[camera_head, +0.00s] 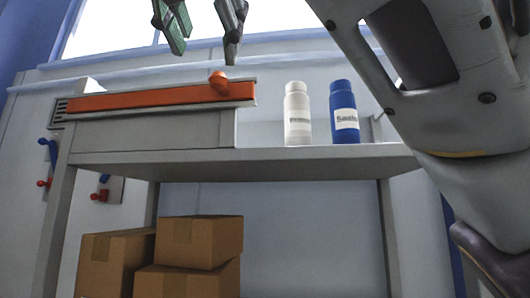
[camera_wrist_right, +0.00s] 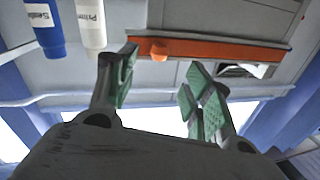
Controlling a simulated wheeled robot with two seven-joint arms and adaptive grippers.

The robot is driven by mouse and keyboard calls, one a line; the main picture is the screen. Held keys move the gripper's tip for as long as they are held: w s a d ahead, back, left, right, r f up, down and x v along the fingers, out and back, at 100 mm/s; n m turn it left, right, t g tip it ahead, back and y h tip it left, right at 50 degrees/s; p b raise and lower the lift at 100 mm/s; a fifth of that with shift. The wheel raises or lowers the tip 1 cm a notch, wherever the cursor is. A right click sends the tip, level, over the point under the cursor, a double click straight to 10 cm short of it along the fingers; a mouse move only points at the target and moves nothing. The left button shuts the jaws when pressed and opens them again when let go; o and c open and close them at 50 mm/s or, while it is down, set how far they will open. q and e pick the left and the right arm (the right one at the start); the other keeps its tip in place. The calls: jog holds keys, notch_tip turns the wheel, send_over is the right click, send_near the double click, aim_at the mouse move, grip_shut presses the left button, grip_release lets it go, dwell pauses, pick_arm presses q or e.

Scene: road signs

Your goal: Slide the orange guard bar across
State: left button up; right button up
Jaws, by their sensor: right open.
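The orange guard bar (camera_head: 150,97) lies lengthwise in a pale rail on the front of a raised grey housing at the left of the bench. Its round orange knob (camera_head: 219,82) stands near the bar's right end. In the right wrist view the bar (camera_wrist_right: 225,52) and its knob (camera_wrist_right: 158,50) show upside down, beyond the fingers. My right gripper (camera_head: 203,24) is open and empty, above the knob end and apart from it; its green-padded fingers also show in the right wrist view (camera_wrist_right: 161,90). My left gripper is not in view.
A white bottle (camera_head: 298,118) and a blue bottle (camera_head: 343,118) stand on the bench shelf (camera_head: 290,160), right of the housing. Cardboard boxes (camera_head: 200,245) are stacked underneath. Small blue and red handles (camera_head: 45,165) are on the left wall. My right arm fills the right side.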

aim_at(217, 76)
jog(key=w+p, duration=0.1)
jog(key=w, duration=0.2)
jog(key=w+a+p, duration=0.1)
jog(key=w, duration=0.2)
jog(key=w+p, duration=0.1)
jog(key=w, duration=0.2)
jog(key=shift+a+r, duration=0.1)
jog(key=shift+a, duration=0.15)
jog(key=shift+w+a+p, duration=0.2)
jog(key=shift+w+p, duration=0.25)
jog(key=shift+w, duration=0.6)
jog(key=shift+c, duration=0.4)
grip_shut()
